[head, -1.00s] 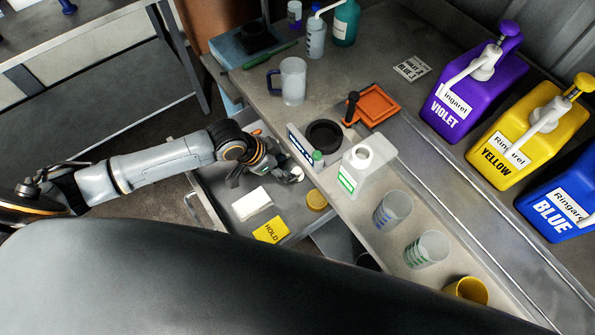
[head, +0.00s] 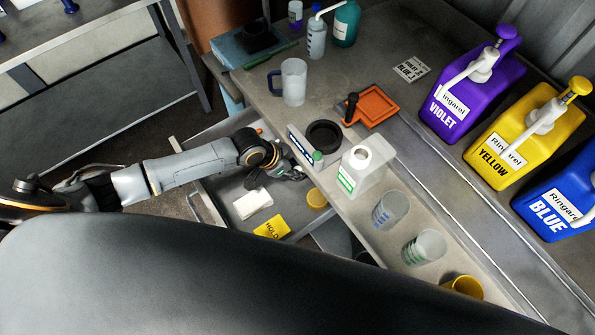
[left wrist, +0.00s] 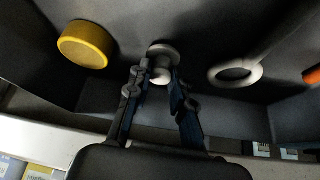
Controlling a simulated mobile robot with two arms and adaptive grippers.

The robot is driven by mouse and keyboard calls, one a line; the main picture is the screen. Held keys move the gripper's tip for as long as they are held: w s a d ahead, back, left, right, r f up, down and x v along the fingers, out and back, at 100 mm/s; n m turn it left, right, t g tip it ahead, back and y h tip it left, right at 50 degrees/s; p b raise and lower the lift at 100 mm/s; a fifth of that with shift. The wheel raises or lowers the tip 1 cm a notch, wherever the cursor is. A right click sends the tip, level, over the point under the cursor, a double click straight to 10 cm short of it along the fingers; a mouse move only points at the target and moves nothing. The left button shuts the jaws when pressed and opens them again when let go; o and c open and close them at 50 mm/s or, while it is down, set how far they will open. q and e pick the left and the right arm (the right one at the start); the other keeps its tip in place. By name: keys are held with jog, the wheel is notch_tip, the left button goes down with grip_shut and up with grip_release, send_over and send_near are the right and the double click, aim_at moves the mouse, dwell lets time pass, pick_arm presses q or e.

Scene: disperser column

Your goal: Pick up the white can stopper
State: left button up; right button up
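The white can stopper (left wrist: 163,52) lies in the open drawer and shows in the left wrist view as a pale round cap with a narrower part. My left gripper (left wrist: 157,80) is open, with its fingertips on either side of the stopper's near part; I cannot tell whether they touch it. In the head view my left gripper (head: 288,174) is low inside the drawer (head: 222,190), and it hides most or all of the stopper. The white can (head: 366,170) stands on the bench, its top opening uncovered. My right gripper is not in view.
In the drawer a yellow lid (left wrist: 86,45) lies left of the stopper and a pale ring (left wrist: 235,74) right of it. A white block (head: 253,203) and yellow HOLD card (head: 272,228) are nearby. The bench edge with a black ring (head: 324,136) overhangs the gripper's right side.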

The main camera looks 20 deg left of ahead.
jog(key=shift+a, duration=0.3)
pick_arm(q)
jog(key=shift+r+b, duration=0.3)
jog(key=shift+r, duration=0.1)
jog(key=shift+s+a, duration=0.2)
jog(key=shift+a, duration=0.1)
jog(key=shift+s+a+b, duration=0.8)
jog(key=shift+s+a, duration=0.2)
jog(key=shift+a, duration=0.15)
notch_tip(320, 180, up, 14)
jog(key=shift+s+r+b, duration=0.1)
jog(key=shift+r+b, duration=0.05)
jog(key=shift+b, duration=0.3)
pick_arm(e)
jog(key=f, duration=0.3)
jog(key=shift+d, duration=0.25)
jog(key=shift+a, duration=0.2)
